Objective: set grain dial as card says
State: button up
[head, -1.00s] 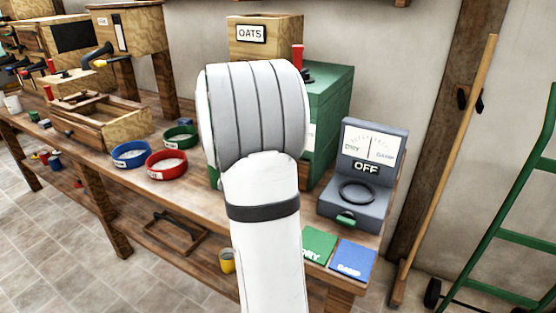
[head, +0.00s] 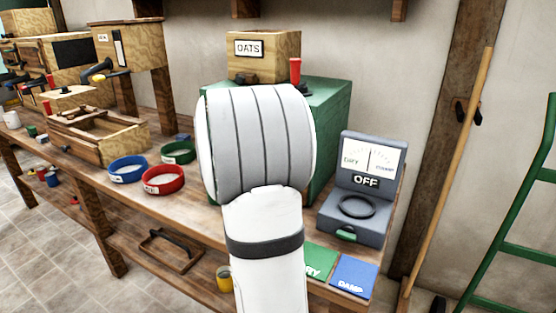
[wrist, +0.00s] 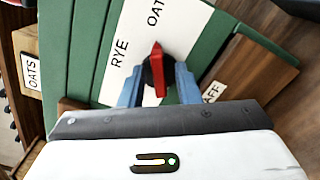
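The grain dial (wrist: 156,72) shows in the wrist view as a round black knob with a red pointer bar, on a white plate (wrist: 122,38) on a green housing. The plate reads RYE and OAT, the latter cut off at the edge; another label ending in AFF is partly hidden. My gripper (wrist: 160,76) has its two blue-grey fingers on either side of the knob, with gaps beside the red bar, so it looks open around it. In the head view my arm hides the dial and gripper. A wooden box marked OATS (head: 281,52) stands on the green mill (head: 330,95).
A red upright handle (head: 295,71) stands by the box. Right of the mill is a grey meter (head: 352,212) reading OFF, with green DRY (head: 318,262) and blue DAMP (head: 353,277) pads before it. Blue (head: 128,168), red (head: 163,180) and green (head: 179,153) bowls stand left.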

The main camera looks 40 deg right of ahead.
jog(key=shift+o, duration=0.4)
jog(key=v, duration=0.8)
jog(key=s+a+r+m+g+y+p, duration=0.3)
jog(key=s+a+m+g+y+p, duration=0.3)
jog(key=s+a+p, duration=0.4)
jog(key=s+a+r+m+t+y+p, duration=0.1)
jog(key=a+y, duration=0.4)
jog(key=a, duration=0.5)
jog(key=s+a+r+m+t+y+p, duration=0.1)
jog(key=a+r+m+t+y+p, duration=0.1)
jog(key=a+y, duration=0.4)
jog(key=a+r+p, duration=0.1)
jog(key=a+p, duration=0.1)
jog(key=a, duration=0.3)
jog(key=shift+a+t+p, duration=0.25)
jog(key=shift+t+p, duration=0.05)
jog(key=shift+p, duration=0.1)
